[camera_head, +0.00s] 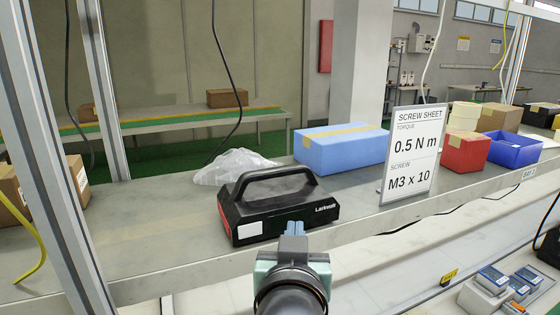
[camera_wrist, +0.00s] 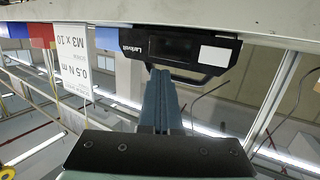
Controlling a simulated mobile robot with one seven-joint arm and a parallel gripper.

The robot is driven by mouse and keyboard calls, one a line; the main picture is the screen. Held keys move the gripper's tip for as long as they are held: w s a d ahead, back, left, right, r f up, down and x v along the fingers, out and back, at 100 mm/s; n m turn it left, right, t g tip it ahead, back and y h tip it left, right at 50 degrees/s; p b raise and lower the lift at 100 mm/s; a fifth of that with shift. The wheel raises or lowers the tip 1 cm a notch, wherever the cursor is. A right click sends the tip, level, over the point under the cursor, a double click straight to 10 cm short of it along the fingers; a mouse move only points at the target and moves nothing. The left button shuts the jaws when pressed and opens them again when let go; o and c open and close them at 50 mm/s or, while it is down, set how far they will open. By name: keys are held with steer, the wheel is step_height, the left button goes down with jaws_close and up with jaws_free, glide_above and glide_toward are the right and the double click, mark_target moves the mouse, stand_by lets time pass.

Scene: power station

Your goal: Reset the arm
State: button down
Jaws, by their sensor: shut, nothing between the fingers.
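My gripper (camera_head: 294,230) is in the lower middle of the head view, its blue-grey fingers pointing away from me. In the wrist view its fingers (camera_wrist: 161,85) are together with nothing between them. The fingertips appear just in front of a black handled case (camera_head: 275,212) marked "Larkwolt", which stands on the grey shelf. I cannot tell whether they touch it. The case also shows at the top of the wrist view (camera_wrist: 180,48), upside down.
A screw sheet sign (camera_head: 411,155), a blue box (camera_head: 340,150) and a clear plastic bag (camera_head: 232,166) stand around the case. A red box (camera_head: 466,153) and a blue bin (camera_head: 513,149) are at the right. A metal post (camera_head: 60,160) rises at the left.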

steer(key=s+r+t+p, duration=0.1)
steer(key=s+r+t, duration=0.2)
steer(key=r, duration=0.7)
steer(key=s+a+r+t, duration=0.1)
steer(key=s+r+t, duration=0.3)
steer(key=s+r, duration=0.3)
steer(key=s+a+r+t+y+p, duration=0.1)
steer(key=s+r+t, duration=0.3)
steer(key=r, duration=0.9)
steer(key=shift+s+r+n+p, duration=0.15)
steer(key=shift+s+n+p, duration=0.2)
steer(key=shift+s+n, duration=0.1)
steer(key=shift+a, duration=0.1)
